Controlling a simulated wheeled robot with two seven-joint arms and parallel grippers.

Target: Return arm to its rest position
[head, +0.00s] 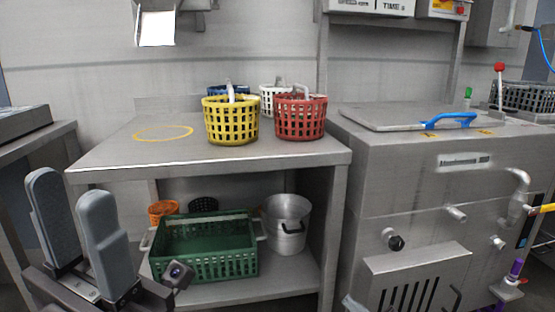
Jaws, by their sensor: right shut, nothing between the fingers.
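My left gripper (72,200) stands at the lower left, in front of the steel table's left end. Its two grey fingers point up with a gap between them, and nothing shows in the gap. My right gripper (354,304) shows only as a small grey tip at the bottom edge, in front of the steel machine; the rest is cut off. It is shut and empty.
A steel table (120,155) bears yellow (231,125), red (300,120), white (268,100) and blue (228,89) baskets. A green crate (205,262) and a pot (287,225) stand on its lower shelf. A machine (400,180) with a blue-handled lid stands right. The tabletop's left part is clear.

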